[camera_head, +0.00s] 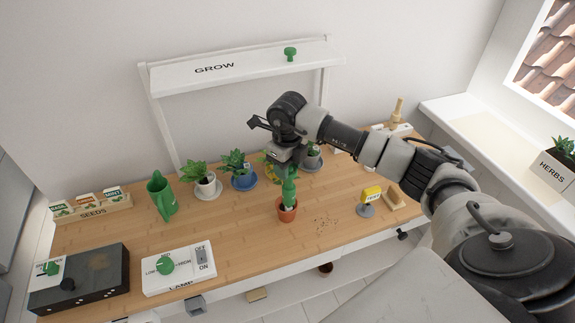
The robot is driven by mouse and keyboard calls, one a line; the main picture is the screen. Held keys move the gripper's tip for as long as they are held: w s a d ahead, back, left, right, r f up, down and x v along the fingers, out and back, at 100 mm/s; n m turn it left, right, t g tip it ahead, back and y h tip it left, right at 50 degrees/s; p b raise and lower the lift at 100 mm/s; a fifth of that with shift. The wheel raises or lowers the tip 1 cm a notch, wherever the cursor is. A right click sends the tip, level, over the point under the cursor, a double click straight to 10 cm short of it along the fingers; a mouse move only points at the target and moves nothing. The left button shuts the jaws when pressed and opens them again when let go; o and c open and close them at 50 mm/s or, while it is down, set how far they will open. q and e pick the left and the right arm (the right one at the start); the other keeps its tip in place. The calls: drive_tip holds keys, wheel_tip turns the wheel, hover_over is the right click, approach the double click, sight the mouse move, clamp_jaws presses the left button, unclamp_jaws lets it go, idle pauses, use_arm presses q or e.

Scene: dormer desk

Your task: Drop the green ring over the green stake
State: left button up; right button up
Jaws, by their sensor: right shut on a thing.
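My right gripper (289,168) points down over the middle of the desk and is shut on a green thing. Directly below it, an upright green shape (289,190) stands in a small terracotta pot (287,213). I cannot tell whether this shape is the green stake, a plant or part of the held thing. No separate green ring can be made out; the gripper and the green shape overlap there. My left gripper is not in view.
Potted plants (240,180) stand behind and left of the pot. A green watering can (161,196) is further left. A white GROW shelf (230,68) overhangs the back. The desk's (235,235) front middle is clear.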

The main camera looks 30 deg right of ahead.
drive_tip(key=o, duration=1)
drive_tip(key=shift+r, duration=0.1)
wheel_tip(320, 180, up, 11)
drive_tip(key=b, duration=0.2)
drive_tip(key=shift+b, duration=0.35)
drive_tip(key=shift+f, duration=0.2)
